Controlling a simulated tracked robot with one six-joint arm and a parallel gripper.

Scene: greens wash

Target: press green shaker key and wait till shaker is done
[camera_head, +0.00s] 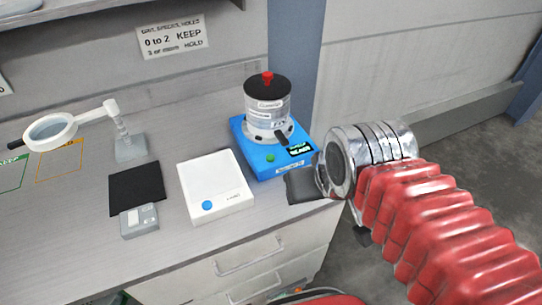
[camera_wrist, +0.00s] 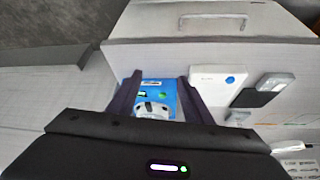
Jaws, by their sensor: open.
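The shaker (camera_head: 239,133) is a blue box on the bench with a clear, black-lidded jar (camera_head: 267,106) with a red knob clamped on top. Its round green key (camera_head: 270,158) is on the front top face, left of a small dark display (camera_head: 299,149) with lit green text, too small to read. My gripper (camera_head: 302,186) is at the bench's front edge, near the shaker's right front corner. In the wrist view my gripper (camera_wrist: 158,84) is open and empty, with the blue shaker (camera_wrist: 154,88) showing between its fingers. Contact with the key is not visible.
A white device (camera_head: 218,180) with a blue button stands left of the shaker. Farther left are a black mat (camera_head: 136,185), a small grey device (camera_head: 139,220) and a magnifier on a stand (camera_head: 130,146). A wall sign (camera_head: 172,36) hangs behind. Drawers (camera_head: 250,262) are below the bench edge.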

